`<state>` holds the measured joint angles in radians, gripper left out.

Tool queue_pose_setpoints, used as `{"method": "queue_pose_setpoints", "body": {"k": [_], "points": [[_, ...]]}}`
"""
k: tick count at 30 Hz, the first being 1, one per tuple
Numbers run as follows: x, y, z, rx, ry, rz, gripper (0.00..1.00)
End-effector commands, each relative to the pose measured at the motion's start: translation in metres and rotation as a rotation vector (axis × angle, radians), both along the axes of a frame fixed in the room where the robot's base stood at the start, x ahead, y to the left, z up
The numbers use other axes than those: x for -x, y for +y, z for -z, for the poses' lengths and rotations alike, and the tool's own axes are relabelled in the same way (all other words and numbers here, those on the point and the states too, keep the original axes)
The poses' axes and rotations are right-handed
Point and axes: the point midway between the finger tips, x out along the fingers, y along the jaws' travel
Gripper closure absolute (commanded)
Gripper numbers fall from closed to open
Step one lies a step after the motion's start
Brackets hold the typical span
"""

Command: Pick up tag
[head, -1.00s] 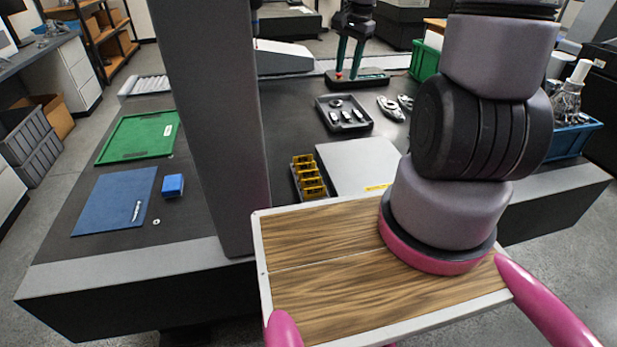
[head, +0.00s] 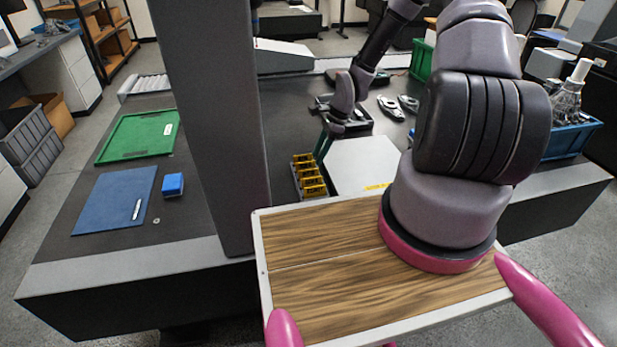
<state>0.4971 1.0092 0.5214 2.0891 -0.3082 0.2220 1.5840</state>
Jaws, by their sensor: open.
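No thing here is clearly marked as the tag. A small pale round piece (head: 156,221) lies on the dark table beside the blue mat and could be it, but it is too small to be sure. My gripper (head: 323,150) is in the middle of the table, pointing down, with its dark green finger by the rack of yellow pieces (head: 308,176) and the left edge of the grey plate (head: 362,163). It is open, and I see nothing held. The second finger is mostly hidden.
The thick grey column (head: 212,130) stands between my gripper and the left side. There lie a blue mat (head: 105,205) with a slim pale tool, a blue block (head: 173,185) and a green tray (head: 135,138). A dark parts tray (head: 372,121) is behind my gripper.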

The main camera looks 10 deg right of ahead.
Motion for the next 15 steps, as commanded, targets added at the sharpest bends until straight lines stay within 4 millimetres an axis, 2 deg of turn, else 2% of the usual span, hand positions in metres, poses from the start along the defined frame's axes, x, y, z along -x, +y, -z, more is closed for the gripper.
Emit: {"method": "queue_pose_setpoints", "body": {"k": [3,10,15], "points": [[0.0,0.007,0.017,0.0,0.001,-0.002,0.59],[0.0,0.015,0.033,0.001,0.001,-0.004,0.59],[-0.002,0.029,0.056,0.001,0.001,-0.005,0.59]]}}
